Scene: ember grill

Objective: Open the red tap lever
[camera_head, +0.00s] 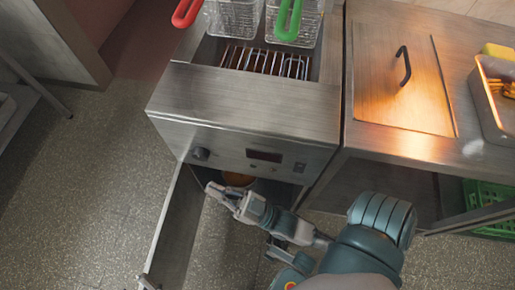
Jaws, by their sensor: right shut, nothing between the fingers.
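The red tap lever does not show; the fryer front and my right arm may hide it. The fryer (240,100) is a steel unit with its lower cabinet door (176,228) swung open toward the lower left. My right gripper (212,190) is shut and empty, at the cabinet opening just right of the door, pointing left. Behind it, inside the cabinet, part of a round orange-brown thing (238,178) shows. My left gripper is not in view.
Fry baskets with a red handle (186,12) and a green handle (289,20) sit on top of the fryer. A steel counter with a lidded section (405,80) stands on the right, a green crate (487,205) below it.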

